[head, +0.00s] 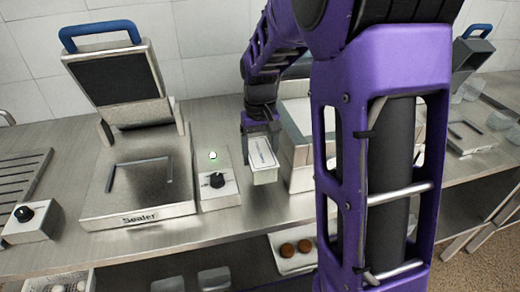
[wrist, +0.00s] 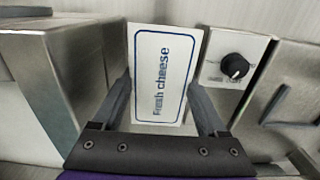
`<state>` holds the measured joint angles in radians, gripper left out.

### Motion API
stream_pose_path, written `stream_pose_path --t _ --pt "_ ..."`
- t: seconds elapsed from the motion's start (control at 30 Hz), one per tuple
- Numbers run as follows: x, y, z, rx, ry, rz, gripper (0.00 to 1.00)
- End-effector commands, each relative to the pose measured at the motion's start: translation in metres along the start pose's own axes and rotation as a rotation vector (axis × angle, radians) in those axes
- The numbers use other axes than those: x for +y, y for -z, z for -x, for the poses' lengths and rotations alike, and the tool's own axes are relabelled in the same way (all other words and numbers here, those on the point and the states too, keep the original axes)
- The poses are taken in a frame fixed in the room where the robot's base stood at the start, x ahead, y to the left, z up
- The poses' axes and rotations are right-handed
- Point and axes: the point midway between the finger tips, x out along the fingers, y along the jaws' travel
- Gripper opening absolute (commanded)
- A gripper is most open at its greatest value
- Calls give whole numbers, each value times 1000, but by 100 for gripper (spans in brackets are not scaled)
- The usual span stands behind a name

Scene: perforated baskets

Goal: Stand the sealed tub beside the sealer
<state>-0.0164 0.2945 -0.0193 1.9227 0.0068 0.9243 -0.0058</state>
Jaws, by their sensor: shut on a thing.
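The tub (head: 264,173) has a white lid and pale sides. In the wrist view its lid (wrist: 163,75) reads "Fresh cheese" inside a blue border and looks flat and closed. My gripper (head: 262,140) is shut on the tub, with one finger on each side in the wrist view (wrist: 161,98). The sealer (head: 137,215) stands to the left with its lid raised and a blue handle on top. The tub is just right of the sealer's control box (head: 219,190), which has a black knob and a lit green lamp. I cannot tell whether the tub's base touches the counter.
A steel box (head: 300,180) stands close on the tub's right; a metal wall (wrist: 60,80) shows left in the wrist view. A second lidded machine (head: 470,130) is at far right. Bare counter (head: 235,228) lies in front. A lower shelf holds a tray (head: 290,262) with brown round items.

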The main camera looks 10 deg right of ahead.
Motion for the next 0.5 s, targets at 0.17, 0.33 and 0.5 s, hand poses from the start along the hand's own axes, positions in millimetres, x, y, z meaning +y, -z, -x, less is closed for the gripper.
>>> stream_pose_path --t 0.17,0.33,0.5 --pt "0 0 -26 0 0 0 0" --pt "0 0 -44 -1 0 0 0" --pt "0 0 -54 1 0 0 0"
